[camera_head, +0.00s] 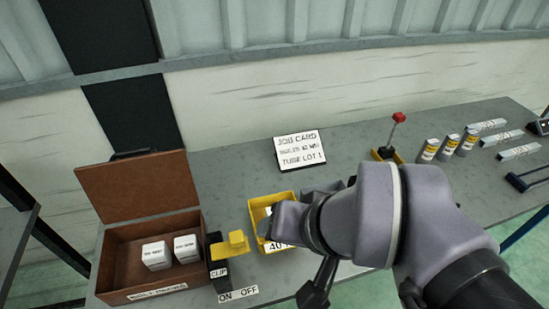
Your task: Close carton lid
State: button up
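A brown carton (118,272) stands at the left of the grey bench, with a white label on its front. Its lid (138,188) is up, hinged at the back and leaning back. Two small white boxes, one on the left (156,255) and one on the right (187,248), stand inside at the right. My arm reaches in from the lower right, over the bench and in front of a yellow bin. A dark part that looks like my gripper (318,287) shows below the arm, apart from the carton. Its fingers are not clear, so I cannot tell its opening.
A black and yellow clip device (220,258) stands close to the carton's right side, beside an ON OFF label (238,294). The yellow bin (258,207) is partly hidden by my arm. A job card (300,150), a red-topped lever (398,118) and several cylinders (449,147) stand farther right.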

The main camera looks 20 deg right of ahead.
aim_at(153, 183)
jog(key=u, duration=1.3)
jog(key=i+u, duration=0.3)
jog(key=i, duration=0.15)
jog(key=j, duration=0.05)
